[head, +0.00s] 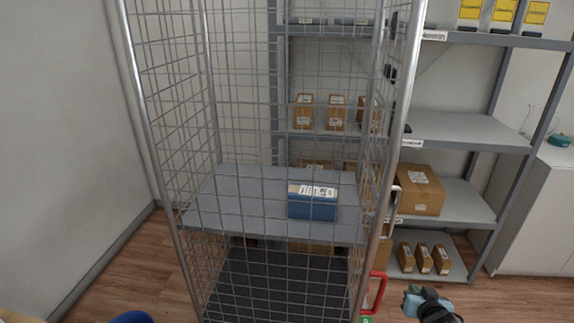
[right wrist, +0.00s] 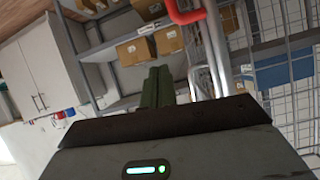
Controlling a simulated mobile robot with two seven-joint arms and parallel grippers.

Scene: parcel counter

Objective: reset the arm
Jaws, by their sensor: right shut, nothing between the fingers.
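My right gripper (head: 414,301) is at the bottom right of the head view, just right of the cage trolley's red handle. In the right wrist view, its fingers (right wrist: 158,86) are together with nothing between them. They point toward the shelving and the trolley's metal posts, and no contact shows. My left gripper is in neither view.
A wire cage trolley (head: 195,216) stands in front, with a blue box (head: 312,207) on its grey shelf. Its red handle (head: 377,290) is close to my right gripper. Shelving (head: 455,203) with cardboard boxes (head: 420,188) stands behind. Wooden floor (head: 520,297) is clear at right.

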